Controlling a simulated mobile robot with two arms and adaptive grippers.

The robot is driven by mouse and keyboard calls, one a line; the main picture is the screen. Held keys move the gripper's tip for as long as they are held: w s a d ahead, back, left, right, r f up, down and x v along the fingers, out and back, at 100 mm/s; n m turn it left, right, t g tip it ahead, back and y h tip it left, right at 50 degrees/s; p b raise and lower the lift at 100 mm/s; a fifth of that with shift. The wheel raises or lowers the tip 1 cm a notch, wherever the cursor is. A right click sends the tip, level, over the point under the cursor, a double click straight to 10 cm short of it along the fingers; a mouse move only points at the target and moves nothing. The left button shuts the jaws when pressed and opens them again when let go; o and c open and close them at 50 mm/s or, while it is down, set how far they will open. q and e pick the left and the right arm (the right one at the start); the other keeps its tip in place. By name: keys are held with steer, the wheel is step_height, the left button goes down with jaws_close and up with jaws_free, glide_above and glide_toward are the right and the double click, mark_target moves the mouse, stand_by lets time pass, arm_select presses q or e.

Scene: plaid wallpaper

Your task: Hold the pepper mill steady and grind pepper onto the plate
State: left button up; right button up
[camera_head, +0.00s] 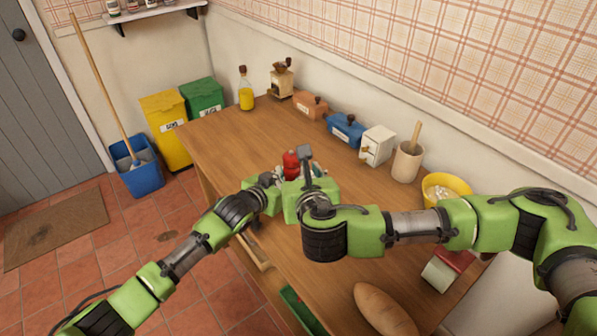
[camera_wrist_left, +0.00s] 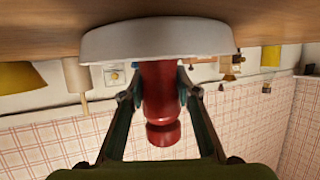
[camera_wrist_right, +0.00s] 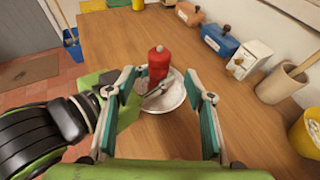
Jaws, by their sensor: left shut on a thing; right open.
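The red pepper mill (camera_head: 290,163) is upright over the tabletop, partly hidden behind my arms in the head view. In the left wrist view the mill (camera_wrist_left: 161,105) is between the fingers of my left gripper (camera_wrist_left: 162,92), which is shut on it. The white plate (camera_wrist_right: 172,103) is directly at the mill's base in the right wrist view; whether they touch is hidden. The plate's side (camera_wrist_left: 155,42) shows in the left wrist view. My right gripper (camera_wrist_right: 163,88) is open and empty, its fingers apart, above and short of the mill (camera_wrist_right: 158,62).
On the wooden table (camera_head: 235,135), a coffee grinder (camera_head: 281,82), oil bottle (camera_head: 246,90), orange box (camera_head: 310,104), blue box (camera_head: 345,130), white drawer box (camera_head: 377,146) and utensil crock (camera_head: 407,162) line the wall. A yellow bowl (camera_head: 446,185) and bread loaf (camera_head: 383,309) are nearer.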

mark_target(295, 158)
steer(key=shift+w+d+n+g+y, duration=0.8)
steer(key=shift+d+n+y, duration=1.3)
steer(key=shift+y, duration=0.4)
steer(key=x, duration=1.2)
steer(key=shift+s+a, duration=0.1)
steer(key=c, duration=1.2)
